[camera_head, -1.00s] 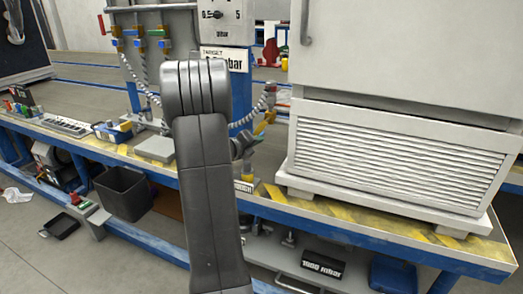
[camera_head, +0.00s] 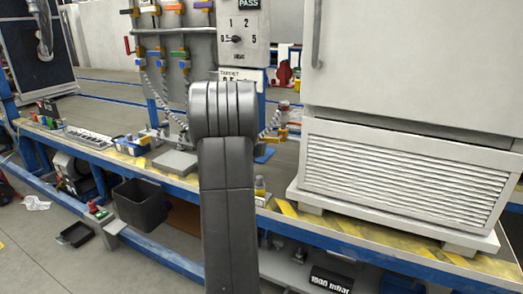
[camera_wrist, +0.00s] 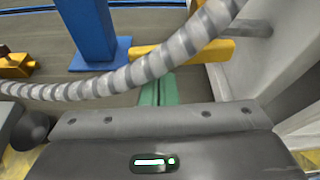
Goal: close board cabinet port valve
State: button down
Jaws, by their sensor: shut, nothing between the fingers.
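My gripper (camera_wrist: 158,91) shows in the wrist view as two green fingers side by side, shut with nothing between them, in front of its dark grey body. Just beyond them a yellow bar-shaped handle (camera_wrist: 205,50) lies roughly level, beside a pale grey cabinet wall. A ribbed grey hose (camera_wrist: 130,75) crosses in front of part of the handle. In the head view a small yellow fitting (camera_head: 281,134) sits by the hose end, left of the white cabinet (camera_head: 410,60). My arm hides the gripper there. I cannot tell whether the fingers touch the handle.
A blue post (camera_wrist: 92,30) stands on the bench left of the fingers, with another yellow fitting (camera_wrist: 15,65) farther left. In the head view a panel with a dial (camera_head: 240,38) and several coloured valves stands behind my arm. A black bin (camera_head: 140,203) is below the bench.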

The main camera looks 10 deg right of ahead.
jog(key=shift+w+a+r, duration=0.1)
jog(key=shift+r, duration=0.3)
dwell(0.4)
